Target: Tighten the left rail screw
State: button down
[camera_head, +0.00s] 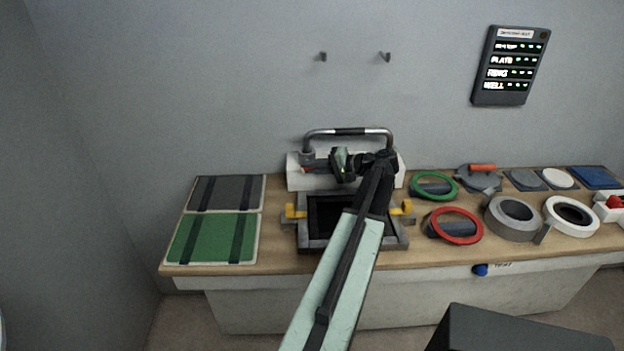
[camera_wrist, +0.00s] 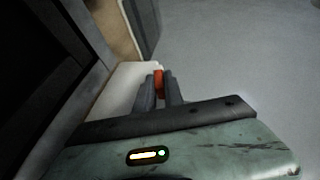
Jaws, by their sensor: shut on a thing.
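The grey rail (camera_head: 348,132) stands on a white block (camera_head: 294,180) against the wall, with a collar at the foot of its left post (camera_head: 306,157). My gripper (camera_head: 313,166) reaches left across the front of the block, close to that foot. In the wrist view my gripper (camera_wrist: 158,92) is shut on a small red-orange piece (camera_wrist: 158,80) between its dark fingers. My arm hides the rail's right foot.
A dark framed opening (camera_head: 312,240) with yellow clips (camera_head: 293,211) lies in front of the block. Green (camera_head: 217,238) and grey panels (camera_head: 228,192) lie left. Red (camera_head: 455,238) and green rings (camera_head: 417,179) and tape rolls (camera_head: 491,221) crowd the bench's right side.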

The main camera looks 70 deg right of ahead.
jog(key=shift+f+m+t+b, duration=0.35)
jog(key=shift+t+b, duration=0.45)
jog(key=shift+b, duration=0.7)
jog(key=shift+a+r, duration=0.1)
jog(key=shift+r, duration=0.05)
jog(key=c, duration=1.7)
grip_release()
jog(key=shift+t, duration=0.3)
jog(key=shift+s, duration=0.1)
jog(key=s, duration=0.5)
jog(key=s+r, duration=0.1)
jog(key=s, duration=0.1)
jog(key=shift+s, duration=0.25)
